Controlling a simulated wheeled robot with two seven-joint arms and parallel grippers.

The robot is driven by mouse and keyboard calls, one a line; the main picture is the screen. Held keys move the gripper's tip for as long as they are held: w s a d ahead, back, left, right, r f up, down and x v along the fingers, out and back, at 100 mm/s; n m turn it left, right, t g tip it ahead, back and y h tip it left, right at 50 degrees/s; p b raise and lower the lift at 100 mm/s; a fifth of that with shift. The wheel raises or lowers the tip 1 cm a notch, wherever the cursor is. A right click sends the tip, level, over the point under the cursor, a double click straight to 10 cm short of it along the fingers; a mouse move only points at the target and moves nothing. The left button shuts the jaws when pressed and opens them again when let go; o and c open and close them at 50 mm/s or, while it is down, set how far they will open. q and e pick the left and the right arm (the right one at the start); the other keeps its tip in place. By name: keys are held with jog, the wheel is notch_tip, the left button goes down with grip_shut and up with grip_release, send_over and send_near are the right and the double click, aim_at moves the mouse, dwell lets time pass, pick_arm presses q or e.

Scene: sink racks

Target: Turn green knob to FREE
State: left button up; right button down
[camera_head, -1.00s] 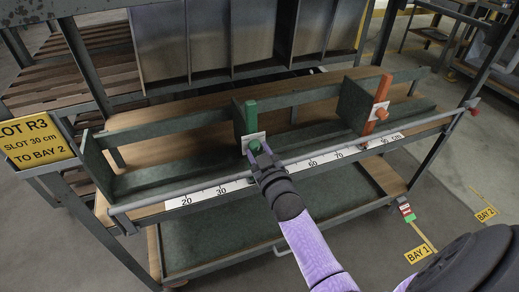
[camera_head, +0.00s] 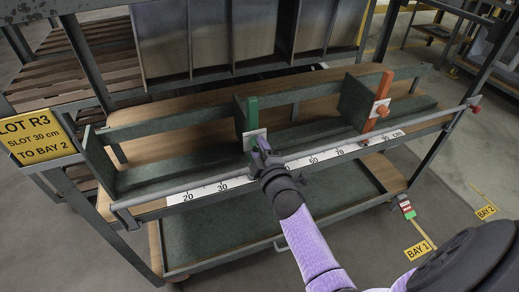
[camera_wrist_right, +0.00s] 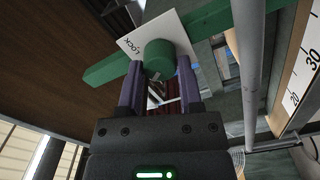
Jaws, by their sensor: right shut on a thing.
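The green knob (camera_wrist_right: 158,57) sits in front of a white card (camera_wrist_right: 135,46) that reads LOCK on its left part in the wrist view. Any other word on the card is hidden by the knob or my fingers. The knob is on the green upright divider (camera_head: 252,112) in the rack's middle. My right gripper (camera_head: 262,147) reaches it from the front; in the wrist view its two purple fingers (camera_wrist_right: 159,82) stand either side of the knob, shut on it. In the head view the gripper mostly covers the knob. My left gripper is not in view.
A red-orange divider (camera_head: 379,98) with its own knob stands farther right. A grey rail and a white cm scale (camera_head: 205,191) run along the rack's front below my gripper. A yellow LOT R3 sign (camera_head: 38,138) says slot 30 cm, to BAY 2.

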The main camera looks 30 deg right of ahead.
jog(key=shift+f+n, duration=0.15)
jog(key=shift+n, duration=0.75)
jog(key=shift+c, duration=1.3)
grip_release()
